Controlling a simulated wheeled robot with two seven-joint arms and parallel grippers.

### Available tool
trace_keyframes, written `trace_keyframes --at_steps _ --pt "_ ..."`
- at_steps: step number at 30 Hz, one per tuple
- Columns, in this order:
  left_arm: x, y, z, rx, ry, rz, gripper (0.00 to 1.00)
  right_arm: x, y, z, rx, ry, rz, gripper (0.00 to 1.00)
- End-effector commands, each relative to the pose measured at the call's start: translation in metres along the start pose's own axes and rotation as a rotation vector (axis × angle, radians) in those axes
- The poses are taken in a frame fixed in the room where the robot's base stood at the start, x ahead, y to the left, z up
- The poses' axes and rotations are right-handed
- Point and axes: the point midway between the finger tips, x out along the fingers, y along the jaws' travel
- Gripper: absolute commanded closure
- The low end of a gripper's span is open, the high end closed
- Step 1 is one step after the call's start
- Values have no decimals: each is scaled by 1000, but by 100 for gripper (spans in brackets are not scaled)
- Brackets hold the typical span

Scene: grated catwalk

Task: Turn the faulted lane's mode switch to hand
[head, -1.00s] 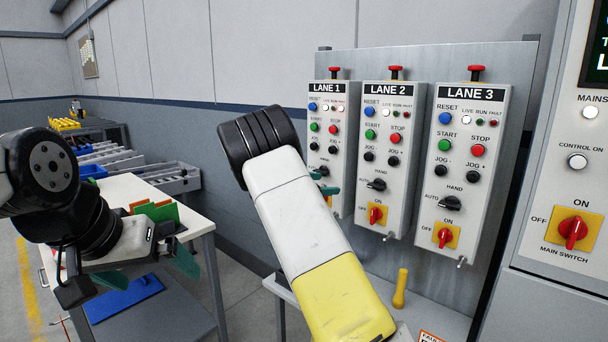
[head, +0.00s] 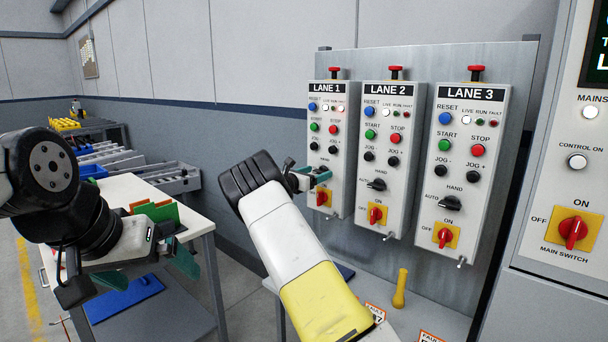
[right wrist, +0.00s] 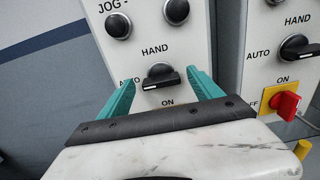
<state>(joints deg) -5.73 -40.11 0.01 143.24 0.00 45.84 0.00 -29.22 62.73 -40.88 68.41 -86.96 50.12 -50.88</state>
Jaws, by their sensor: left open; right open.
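The LANE 1 panel (head: 343,145) hangs leftmost of three lane panels. Its fault lamp (head: 341,109) looks lighter than those of LANE 2 (head: 407,114) and LANE 3 (head: 494,122). LANE 1's black mode switch (right wrist: 160,75) has HAND printed above and AUTO at left; its bar lies roughly level, not up at HAND. My right gripper (head: 322,175) is at that panel. In the right wrist view its open teal fingers (right wrist: 160,80) stand either side of the switch, with nothing held; contact is unclear. My left gripper (head: 150,275) is open and empty beside the white table.
LANE 1's red-and-yellow switch (head: 322,198) sits just below my right gripper. LANE 2's mode switch (head: 376,184) is close at right. A yellow-handled object (head: 400,288) and fault cards (head: 375,313) are on the bench below. The white table (head: 150,190) stands at left.

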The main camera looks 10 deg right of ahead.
Motion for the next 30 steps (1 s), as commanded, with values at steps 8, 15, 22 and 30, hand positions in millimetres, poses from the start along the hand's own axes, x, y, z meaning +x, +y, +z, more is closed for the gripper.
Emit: trace_keyframes --at_steps 8,15,22,30 --pt "0 0 0 0 0 0 0 1 0 0 0 1 -1 35" --pt "0 0 0 0 0 0 0 0 0 0 1 1 -1 82" --pt "0 0 0 0 0 0 0 0 0 0 15 0 -1 88" --pt "0 0 0 0 0 0 0 0 0 0 126 0 0 88"
